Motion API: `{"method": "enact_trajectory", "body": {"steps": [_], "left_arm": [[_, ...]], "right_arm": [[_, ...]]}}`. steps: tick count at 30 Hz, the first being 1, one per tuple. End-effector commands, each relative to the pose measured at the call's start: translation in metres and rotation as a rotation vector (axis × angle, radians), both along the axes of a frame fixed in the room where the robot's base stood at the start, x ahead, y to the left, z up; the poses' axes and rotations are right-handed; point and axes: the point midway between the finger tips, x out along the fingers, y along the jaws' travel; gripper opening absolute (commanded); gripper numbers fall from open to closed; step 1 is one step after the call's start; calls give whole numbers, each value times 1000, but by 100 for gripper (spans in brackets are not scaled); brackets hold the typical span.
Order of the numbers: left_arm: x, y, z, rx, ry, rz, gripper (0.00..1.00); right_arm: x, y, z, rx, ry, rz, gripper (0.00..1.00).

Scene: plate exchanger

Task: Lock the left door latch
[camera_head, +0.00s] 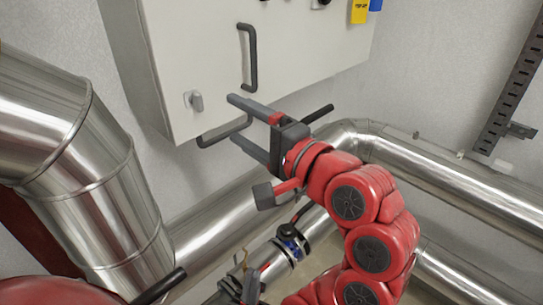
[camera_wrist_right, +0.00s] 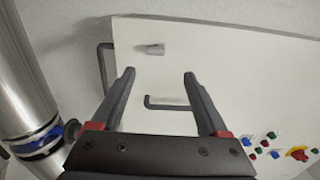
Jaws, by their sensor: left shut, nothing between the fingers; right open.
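A small grey latch (camera_head: 194,100) is on the front of a pale cabinet (camera_head: 200,50), near its lower left corner in the head view. The latch also shows in the right wrist view (camera_wrist_right: 153,48), ahead of the gap between the fingertips. My right gripper (camera_head: 233,119) is open and empty, to the right of and below the latch in the head view. In the right wrist view, the fingertips (camera_wrist_right: 158,76) appear apart from the latch. My left gripper (camera_head: 247,289) is low at the bottom edge of the head view, shut and empty, partly cut off.
A black handle (camera_head: 250,58) is on the cabinet front, and another bar (camera_head: 225,132) runs under its lower edge. Shiny pipes (camera_head: 95,190) pass at left and below. Buttons and a red-yellow knob (camera_wrist_right: 297,153) sit at right in the wrist view.

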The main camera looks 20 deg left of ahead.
Motion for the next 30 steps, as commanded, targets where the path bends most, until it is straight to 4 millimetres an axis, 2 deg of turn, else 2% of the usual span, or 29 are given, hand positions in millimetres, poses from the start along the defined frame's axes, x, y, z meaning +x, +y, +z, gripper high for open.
{"method": "enact_trajectory", "body": {"steps": [1, 4, 6, 12, 18, 30], "left_arm": [[0, 0, -11, 0, 0, 0, 0], [0, 0, -20, 0, 0, 0, 0], [0, 0, -33, 0, 0, 0, 0], [0, 0, -51, 0, 0, 0, 0], [0, 0, -57, 0, 0, 0, 0], [0, 0, -57, 0, 0, 0, 0]], "right_arm": [[0, -5, -7, -7, -3, -6, 78], [-4, -11, -13, -24, 3, -8, 78], [-7, -24, -11, -14, -4, -10, 78], [-19, -50, -10, -15, 0, -8, 78], [-27, -62, -8, -17, 6, -2, 78], [-28, -63, -7, -17, 8, 0, 78]]}}
